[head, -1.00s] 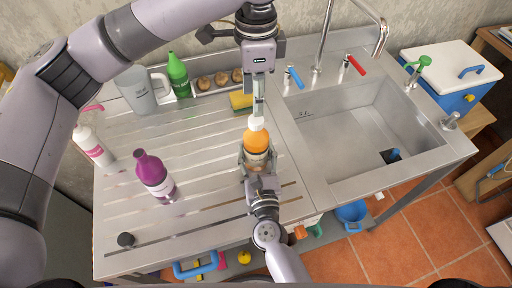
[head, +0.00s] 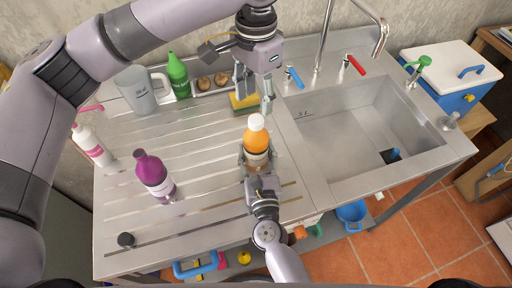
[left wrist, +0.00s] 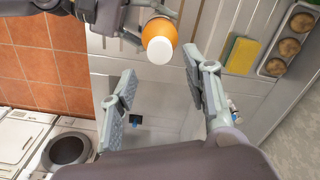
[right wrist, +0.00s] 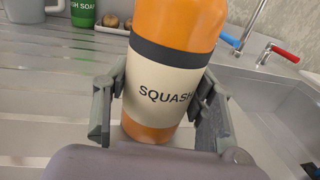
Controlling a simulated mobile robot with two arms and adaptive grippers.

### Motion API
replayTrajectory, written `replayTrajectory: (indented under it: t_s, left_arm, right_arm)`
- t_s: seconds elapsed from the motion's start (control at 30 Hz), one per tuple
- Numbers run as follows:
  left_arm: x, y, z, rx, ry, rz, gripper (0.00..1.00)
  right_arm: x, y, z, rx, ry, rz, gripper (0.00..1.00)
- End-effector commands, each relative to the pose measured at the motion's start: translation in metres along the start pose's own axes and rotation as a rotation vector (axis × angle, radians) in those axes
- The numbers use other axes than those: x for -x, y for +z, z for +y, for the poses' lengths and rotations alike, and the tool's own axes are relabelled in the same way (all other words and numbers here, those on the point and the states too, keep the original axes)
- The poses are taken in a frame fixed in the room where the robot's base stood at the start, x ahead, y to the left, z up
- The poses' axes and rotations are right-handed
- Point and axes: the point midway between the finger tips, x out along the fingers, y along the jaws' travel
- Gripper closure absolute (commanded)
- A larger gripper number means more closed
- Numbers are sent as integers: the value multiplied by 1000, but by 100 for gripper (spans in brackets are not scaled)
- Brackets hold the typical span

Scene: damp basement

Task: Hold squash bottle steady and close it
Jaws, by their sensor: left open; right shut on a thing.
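The orange squash bottle (head: 257,141) stands upright on the steel drainer, left of the sink, with a white cap (head: 256,121) on its top. The left wrist view shows the cap (left wrist: 160,50) from above, and the right wrist view shows the label (right wrist: 165,95) up close. My right gripper (head: 257,160) is shut around the lower body of the bottle. My left gripper (head: 253,97) is open and empty, above and behind the cap and apart from it. I cannot tell whether the cap is fully tight.
A purple bottle (head: 153,175) and a white bottle (head: 92,146) stand to the left. A black cap (head: 126,240) lies near the front left. A grey jug (head: 135,90), green bottle (head: 178,76) and yellow sponge (head: 243,102) are at the back. The sink (head: 355,125) is right.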

Motion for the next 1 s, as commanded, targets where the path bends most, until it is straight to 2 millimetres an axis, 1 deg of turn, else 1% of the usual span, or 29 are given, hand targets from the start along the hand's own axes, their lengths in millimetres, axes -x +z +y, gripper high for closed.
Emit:
replayTrajectory:
  t_s: [0.03,0.2,0.3,0.43,0.6,0.83,1.0]
  left_arm:
    - [-8,1,0,0,0,-4,56]
    - [-36,1,0,-1,1,-4,56]
    - [-50,1,0,-1,0,-3,56]
    - [-62,1,0,-1,0,-2,56]
    - [-68,1,0,-2,-1,-1,56]
    - [-68,1,0,-2,-1,-1,56]
    - [-67,1,0,-2,0,-1,68]
  right_arm:
    - [0,0,0,1,0,0,100]
    - [0,0,0,1,0,0,100]
    - [0,0,0,1,0,0,100]
    - [0,0,0,1,0,0,100]
    - [0,0,0,1,0,0,100]
    - [0,0,0,1,0,0,100]
    - [0,0,0,1,0,0,100]
